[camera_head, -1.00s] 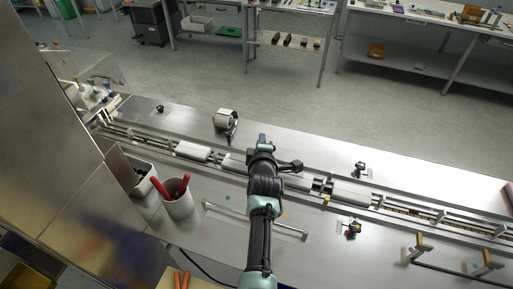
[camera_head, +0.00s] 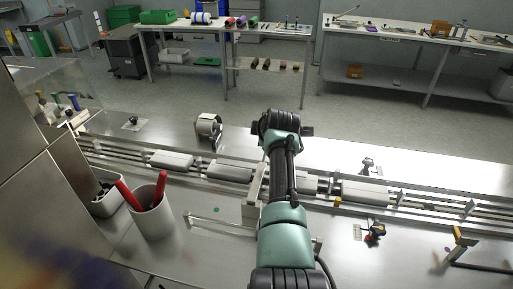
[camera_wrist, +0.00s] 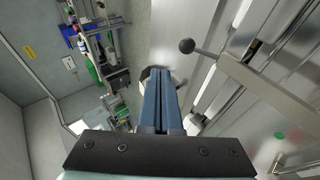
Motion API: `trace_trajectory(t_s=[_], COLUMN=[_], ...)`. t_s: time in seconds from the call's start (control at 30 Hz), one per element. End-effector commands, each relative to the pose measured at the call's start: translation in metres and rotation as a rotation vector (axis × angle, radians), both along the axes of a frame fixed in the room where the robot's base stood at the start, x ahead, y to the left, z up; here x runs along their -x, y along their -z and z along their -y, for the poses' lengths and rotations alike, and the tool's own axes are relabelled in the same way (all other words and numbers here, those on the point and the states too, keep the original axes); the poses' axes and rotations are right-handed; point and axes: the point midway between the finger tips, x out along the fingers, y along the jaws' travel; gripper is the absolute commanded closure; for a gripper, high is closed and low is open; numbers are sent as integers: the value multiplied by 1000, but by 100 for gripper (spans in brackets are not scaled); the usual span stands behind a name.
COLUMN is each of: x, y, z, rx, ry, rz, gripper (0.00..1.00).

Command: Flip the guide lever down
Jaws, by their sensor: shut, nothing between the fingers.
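The guide lever (camera_wrist: 262,82) is a beige bar with a dark ball knob (camera_wrist: 187,45) in the wrist view. The knob is up and to the right of the fingertips, apart from them. In the head view a beige upright bar (camera_head: 252,203), apparently the same lever, stands just left of my arm, partly hidden by it. My gripper (camera_wrist: 161,75) shows as two blue fingers pressed together, with nothing between them. In the head view my arm hides the fingers.
A conveyor with pale wrapped packs (camera_head: 233,169) runs across the steel table. A white cup (camera_head: 153,220) with red-handled tools stands at left.

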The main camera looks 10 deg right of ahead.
Motion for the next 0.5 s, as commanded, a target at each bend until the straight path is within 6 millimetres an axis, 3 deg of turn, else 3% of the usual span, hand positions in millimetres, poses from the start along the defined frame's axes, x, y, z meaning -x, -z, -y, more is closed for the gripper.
trace_trajectory(t_s=[0.07, 0.5], x=[-3, -15], y=[18, 43], z=[5, 14], rx=[1, 1], ry=[1, 0], rz=[2, 1], gripper=[100, 100])
